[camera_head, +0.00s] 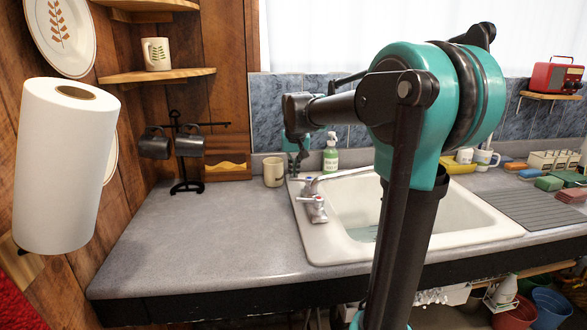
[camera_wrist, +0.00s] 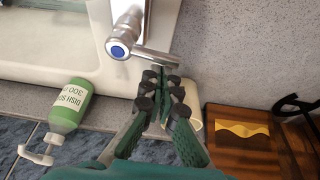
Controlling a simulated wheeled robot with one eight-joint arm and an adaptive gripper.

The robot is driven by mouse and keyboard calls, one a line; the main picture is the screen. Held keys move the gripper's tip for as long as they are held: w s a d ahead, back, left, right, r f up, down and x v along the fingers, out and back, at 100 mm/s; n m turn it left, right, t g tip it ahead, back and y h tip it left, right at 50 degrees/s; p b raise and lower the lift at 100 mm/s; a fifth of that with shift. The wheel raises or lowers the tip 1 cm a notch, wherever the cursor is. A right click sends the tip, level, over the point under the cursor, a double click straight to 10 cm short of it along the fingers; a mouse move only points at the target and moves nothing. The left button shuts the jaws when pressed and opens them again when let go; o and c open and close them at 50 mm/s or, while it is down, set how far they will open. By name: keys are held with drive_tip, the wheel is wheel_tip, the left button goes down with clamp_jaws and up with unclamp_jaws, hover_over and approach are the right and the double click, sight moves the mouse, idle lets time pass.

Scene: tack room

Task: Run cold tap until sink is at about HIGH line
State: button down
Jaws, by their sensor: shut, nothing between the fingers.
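The white sink (camera_head: 335,246) is set in the grey counter, its middle hidden behind my arm. A bluish patch (camera_head: 362,234) shows low in its basin; I cannot tell the level, and no HIGH line is readable. The chrome faucet (camera_head: 340,174) stands on the sink's left rim, with the red-marked tap (camera_head: 313,206) on the near side. The cold tap (camera_wrist: 119,47), with a blue cap and chrome lever, shows in the wrist view. My gripper (camera_wrist: 160,74) is shut and empty, its tips close by the lever (camera_wrist: 155,57); contact is unclear.
A mug rack (camera_head: 186,160) is further left. The counter's front left is clear.

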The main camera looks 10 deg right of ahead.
drive_tip(key=shift+s+f, duration=0.15)
drive_tip(key=shift+s, duration=0.4)
